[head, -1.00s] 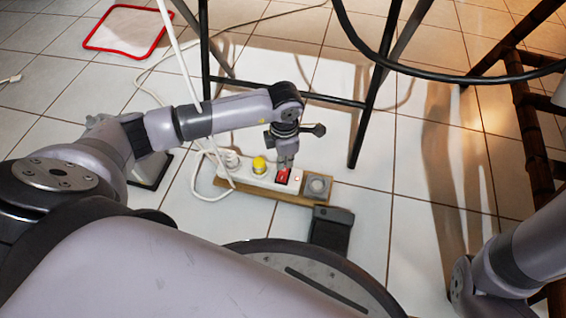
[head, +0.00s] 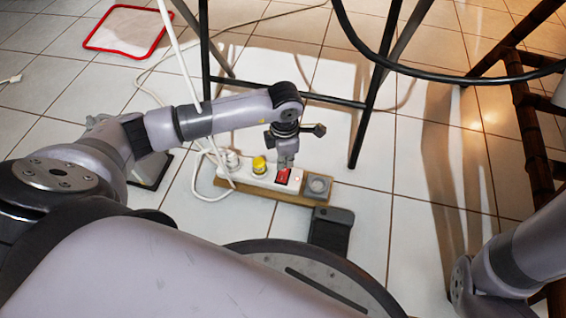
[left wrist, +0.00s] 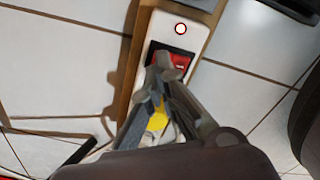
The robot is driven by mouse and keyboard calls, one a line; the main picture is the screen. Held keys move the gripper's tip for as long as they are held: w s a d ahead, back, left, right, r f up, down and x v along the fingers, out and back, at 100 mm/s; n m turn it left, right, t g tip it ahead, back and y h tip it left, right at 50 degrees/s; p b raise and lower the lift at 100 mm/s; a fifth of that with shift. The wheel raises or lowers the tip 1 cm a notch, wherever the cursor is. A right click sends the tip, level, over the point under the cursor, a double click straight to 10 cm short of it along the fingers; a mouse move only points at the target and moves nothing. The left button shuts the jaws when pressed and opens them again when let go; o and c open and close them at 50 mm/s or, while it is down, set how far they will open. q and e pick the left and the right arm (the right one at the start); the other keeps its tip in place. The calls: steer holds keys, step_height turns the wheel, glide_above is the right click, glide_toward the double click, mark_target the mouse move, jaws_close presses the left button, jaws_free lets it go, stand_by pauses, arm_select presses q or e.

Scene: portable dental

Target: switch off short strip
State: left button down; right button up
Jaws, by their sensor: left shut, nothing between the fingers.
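The short power strip (head: 252,181) is white and lies on a wooden board on the tiled floor. Its red rocker switch (head: 284,178) is near the right end, and it also shows in the left wrist view (left wrist: 181,64). A yellow plug (head: 259,165) sits in the strip left of the switch. My left gripper (head: 284,166) is shut and empty, pointing down with its tips at or just above the switch. In the left wrist view the fingertips (left wrist: 160,68) cover part of the switch. Whether they touch it is unclear. My right gripper is out of view.
A grey round-topped fitting (head: 318,186) sits on the board right of the strip, with a dark block (head: 331,230) in front. White cables (head: 208,165) run at the left. Dark metal legs (head: 362,125) stand behind. A red-rimmed mat (head: 128,32) lies far left.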

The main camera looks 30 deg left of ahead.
arm_select(q)
steer(key=shift+f+b, duration=0.8)
steer(key=shift+f, duration=0.4)
stand_by(0.7)
step_height(320, 180, up, 7)
steer(key=p, duration=0.6)
steer(key=shift+p, duration=0.3)
stand_by(0.5)
